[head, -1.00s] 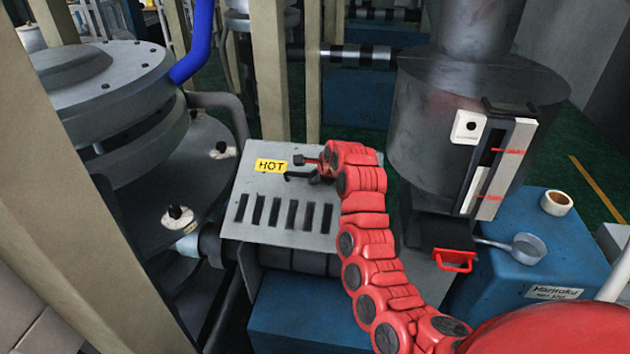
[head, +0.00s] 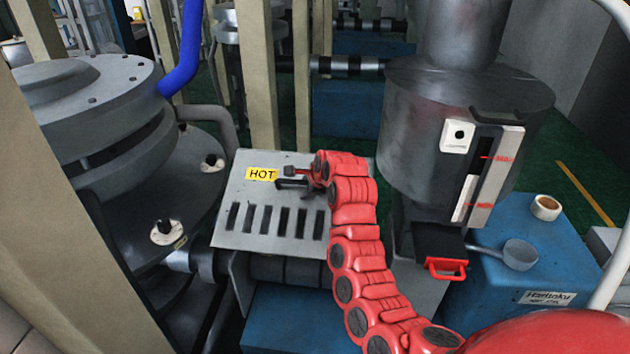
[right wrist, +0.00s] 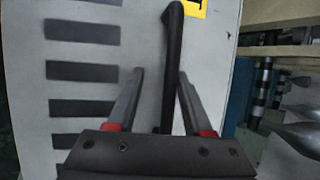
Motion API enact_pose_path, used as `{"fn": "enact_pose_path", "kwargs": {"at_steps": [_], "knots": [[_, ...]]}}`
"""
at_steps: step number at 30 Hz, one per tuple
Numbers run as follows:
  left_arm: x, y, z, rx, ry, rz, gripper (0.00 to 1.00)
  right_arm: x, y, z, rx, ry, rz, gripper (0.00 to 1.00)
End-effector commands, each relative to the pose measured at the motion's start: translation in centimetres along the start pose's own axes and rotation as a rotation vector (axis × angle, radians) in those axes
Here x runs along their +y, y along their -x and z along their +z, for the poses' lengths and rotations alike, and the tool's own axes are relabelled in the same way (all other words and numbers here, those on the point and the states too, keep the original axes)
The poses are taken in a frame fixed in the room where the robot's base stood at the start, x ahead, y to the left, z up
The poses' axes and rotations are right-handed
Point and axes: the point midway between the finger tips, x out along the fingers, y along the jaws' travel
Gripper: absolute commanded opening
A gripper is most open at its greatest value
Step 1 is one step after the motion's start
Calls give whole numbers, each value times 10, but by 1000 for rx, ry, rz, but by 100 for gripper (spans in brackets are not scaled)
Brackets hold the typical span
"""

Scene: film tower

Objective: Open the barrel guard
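The barrel guard (head: 300,166) is a light grey slotted plate with a yellow HOT label, lying over the dark barrel (head: 285,270). Its dark handle (head: 290,184) sits beside the label; in the right wrist view the handle (right wrist: 173,50) is a black bar standing over the plate (right wrist: 213,65). My right gripper (head: 297,176) is at the handle. In the right wrist view its two fingers (right wrist: 160,74) are open, one on each side of the bar, with gaps visible. My arm hides the guard's right part. My left gripper is not in view.
A grey hopper (head: 420,120) with a white level gauge stands right of the guard. Below it is a red handle (head: 446,268). A scoop (head: 519,255) and a tape roll (head: 545,207) lie on the blue machine. Beige posts (head: 257,70) rise behind; a round die (head: 85,110) stands left.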

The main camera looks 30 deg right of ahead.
Motion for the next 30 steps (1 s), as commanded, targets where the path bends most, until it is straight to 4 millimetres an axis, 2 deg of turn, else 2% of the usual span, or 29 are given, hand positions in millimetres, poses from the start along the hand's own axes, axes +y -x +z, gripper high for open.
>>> {"fn": "enact_pose_path", "kwargs": {"at_steps": [5,14,15,18,26,30], "knots": [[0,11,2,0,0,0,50,1,20,0,-3,-2,-5,50],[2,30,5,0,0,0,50,1,84,0,-3,0,-5,50],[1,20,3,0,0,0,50,-2,93,1,-2,-3,-2,50],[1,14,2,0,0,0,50,-2,108,2,-4,-3,0,50],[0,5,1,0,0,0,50,-1,139,1,-3,-3,2,50],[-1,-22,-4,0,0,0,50,-5,159,5,-5,-1,1,50]]}}
